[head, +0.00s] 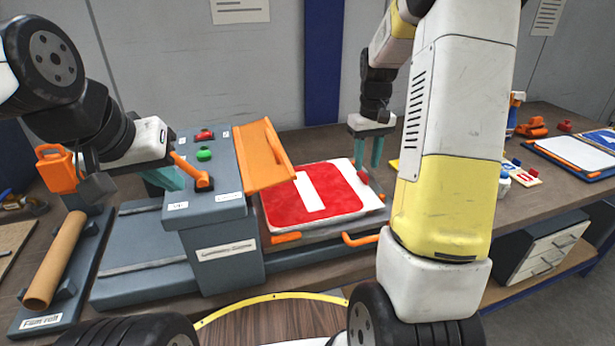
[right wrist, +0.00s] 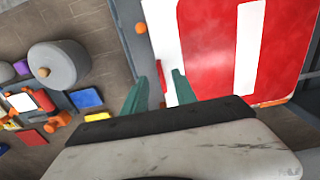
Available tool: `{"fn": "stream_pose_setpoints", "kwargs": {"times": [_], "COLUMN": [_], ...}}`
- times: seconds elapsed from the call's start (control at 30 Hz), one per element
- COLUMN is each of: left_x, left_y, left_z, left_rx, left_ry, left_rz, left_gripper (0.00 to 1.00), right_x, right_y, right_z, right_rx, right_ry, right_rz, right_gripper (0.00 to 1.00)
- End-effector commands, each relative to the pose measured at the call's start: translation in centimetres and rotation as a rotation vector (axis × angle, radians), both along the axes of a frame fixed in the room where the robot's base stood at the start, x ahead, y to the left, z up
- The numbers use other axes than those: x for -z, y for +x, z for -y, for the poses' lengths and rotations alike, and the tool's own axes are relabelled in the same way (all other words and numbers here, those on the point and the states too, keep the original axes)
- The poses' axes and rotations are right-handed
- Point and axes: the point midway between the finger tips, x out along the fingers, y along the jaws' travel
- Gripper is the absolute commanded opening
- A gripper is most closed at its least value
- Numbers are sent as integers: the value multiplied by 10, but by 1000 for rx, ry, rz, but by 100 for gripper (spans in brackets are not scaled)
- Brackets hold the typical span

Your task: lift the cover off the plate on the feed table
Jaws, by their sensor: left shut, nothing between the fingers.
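The plate (head: 350,207) is a white board on the feed table (head: 325,248), to the right of the grey machine. A red sheet with a white bar (head: 285,203) lies over most of it; I cannot tell whether this is the cover. The sheet also shows in the right wrist view (right wrist: 287,60). My right gripper (head: 368,160) is over the plate's far right edge, fingers apart, with a small red tab (head: 363,177) just below the tips. In the right wrist view its fingers (right wrist: 167,75) point at the plate's edge. My left gripper (head: 172,181) is shut and empty beside the machine.
The grey machine (head: 215,245) has an orange flap (head: 262,155), red and green buttons and an orange lever (head: 190,170). A film roll (head: 55,260) lies at left. Orange handles (head: 361,239) stick out at the feed table's front. Small tools and a blue-edged board (head: 575,150) are at right.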

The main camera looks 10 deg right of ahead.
Motion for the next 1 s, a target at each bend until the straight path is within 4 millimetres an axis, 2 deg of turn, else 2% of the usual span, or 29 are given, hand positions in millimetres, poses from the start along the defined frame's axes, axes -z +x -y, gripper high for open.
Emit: {"fn": "stream_pose_setpoints", "kwargs": {"times": [0.1,0.2,0.47,0.67,1.0], "left_x": [0,0,0,0,0], "left_y": [0,0,0,0,0], "left_z": [0,0,0,0,0], "left_rx": [0,0,0,0,0], "left_ry": [0,0,0,0,0], "left_rz": [0,0,0,0,0], "left_gripper": [0,0,0,0,0], "right_x": [20,30,33,33,33], "right_y": [-1,-1,0,0,0], "right_z": [-1,-1,-1,-1,-1], "right_rx": [0,1,0,0,0], "right_ry": [0,1,0,0,0], "right_rz": [-4,-3,0,0,0], "right_gripper": [34,34,34,0,0]}}
